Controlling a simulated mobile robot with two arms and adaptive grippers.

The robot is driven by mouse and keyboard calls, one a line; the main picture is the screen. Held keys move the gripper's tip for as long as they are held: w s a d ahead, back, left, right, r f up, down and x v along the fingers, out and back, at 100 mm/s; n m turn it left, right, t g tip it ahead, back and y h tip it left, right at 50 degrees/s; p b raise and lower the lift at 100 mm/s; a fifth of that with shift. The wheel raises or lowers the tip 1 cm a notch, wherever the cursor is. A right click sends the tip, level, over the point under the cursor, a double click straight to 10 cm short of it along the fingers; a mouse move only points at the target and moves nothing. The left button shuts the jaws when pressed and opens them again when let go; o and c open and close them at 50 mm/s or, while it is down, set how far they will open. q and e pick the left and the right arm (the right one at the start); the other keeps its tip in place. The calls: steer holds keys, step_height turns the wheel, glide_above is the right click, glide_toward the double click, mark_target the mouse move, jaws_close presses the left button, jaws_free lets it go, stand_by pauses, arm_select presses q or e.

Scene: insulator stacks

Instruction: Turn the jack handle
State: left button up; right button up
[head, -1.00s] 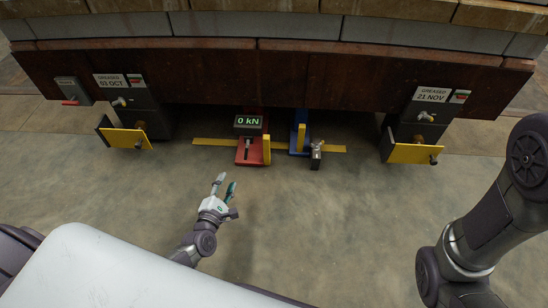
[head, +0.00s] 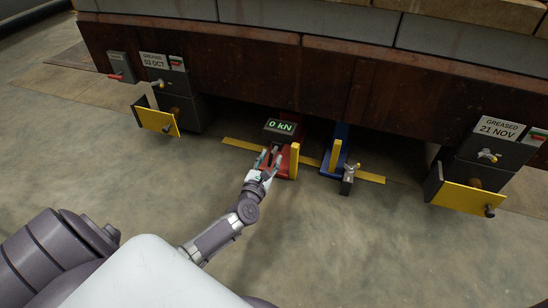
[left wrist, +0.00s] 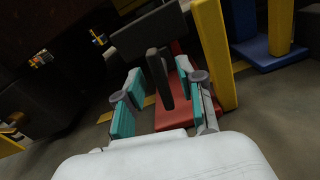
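The red jack (head: 282,171) sits on the floor at the edge of the dark steel beam, with a yellow post (head: 294,160) at its right side. Its display (head: 280,127) reads 0 kN. The dark jack handle (left wrist: 159,76) stands up in the middle of the left wrist view. My left gripper (head: 270,160) is at the jack's front, open, with its teal-padded fingers on either side of the handle. A gap shows between the handle and the pads in the left wrist view. My right gripper is not in view.
A blue jack (head: 337,147) with a metal fitting (head: 348,176) stands to the right, past the yellow post. A yellow strip (head: 240,144) runs across the floor. Yellow-plated brackets (head: 158,121) flank both sides. The floor in front is clear.

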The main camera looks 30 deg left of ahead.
arm_select(q)
steer(key=shift+b+x, duration=0.55)
steer(key=shift+x, duration=1.3)
jaws_close()
